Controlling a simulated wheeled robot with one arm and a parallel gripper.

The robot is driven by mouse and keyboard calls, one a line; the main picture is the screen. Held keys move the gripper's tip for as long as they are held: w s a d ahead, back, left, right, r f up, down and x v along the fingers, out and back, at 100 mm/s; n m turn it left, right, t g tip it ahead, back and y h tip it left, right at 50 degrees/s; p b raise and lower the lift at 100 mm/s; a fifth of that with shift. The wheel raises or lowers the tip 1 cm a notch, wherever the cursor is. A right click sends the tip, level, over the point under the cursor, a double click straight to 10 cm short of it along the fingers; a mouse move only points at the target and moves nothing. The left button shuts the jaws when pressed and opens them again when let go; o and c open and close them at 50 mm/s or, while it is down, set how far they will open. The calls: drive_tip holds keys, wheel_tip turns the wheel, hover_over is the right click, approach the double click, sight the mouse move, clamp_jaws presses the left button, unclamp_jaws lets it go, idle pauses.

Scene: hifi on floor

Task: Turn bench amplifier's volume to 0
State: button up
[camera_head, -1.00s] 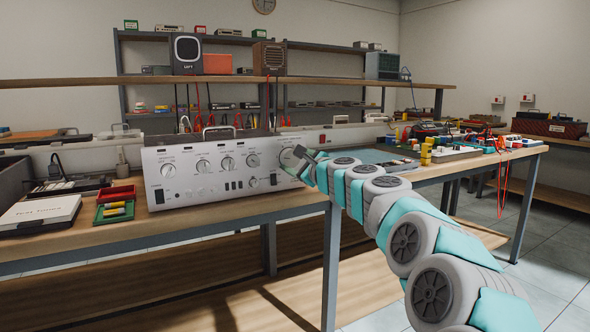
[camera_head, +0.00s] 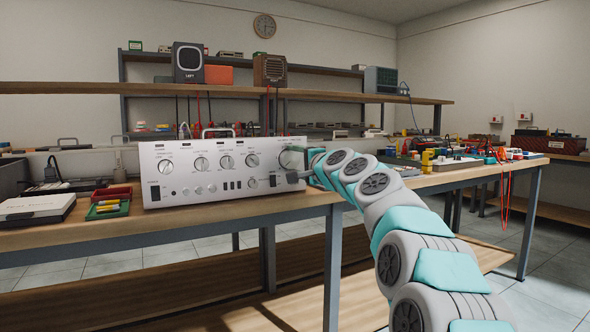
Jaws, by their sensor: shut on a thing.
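The bench amplifier (camera_head: 215,188) is a wide silver unit with a row of knobs, standing on the wooden bench. Its large round knob (camera_head: 289,158) is at the right end of the front panel, partly hidden by my gripper. My gripper (camera_head: 294,163) is at this knob, with one finger above and one below, and is shut on it. The knob's pointer and scale are too small or hidden to read. My arm reaches in from the lower right.
A yellow object (camera_head: 428,160) and other parts are on the bench to the right. A shelf (camera_head: 220,88) runs behind, above the amplifier.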

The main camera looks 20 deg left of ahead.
drive_tip(key=shift+f+n+b, duration=0.1)
drive_tip(key=shift+n+b, duration=0.3)
drive_tip(key=shift+n, duration=0.3)
drive_tip(key=shift+a, duration=0.1)
drive_tip(key=o, duration=1.4)
drive_tip(key=shift+c, duration=0.2)
drive_tip(key=b+v, duration=0.1)
drive_tip(key=v, duration=0.7)
drive_tip(key=shift+b, duration=0.35)
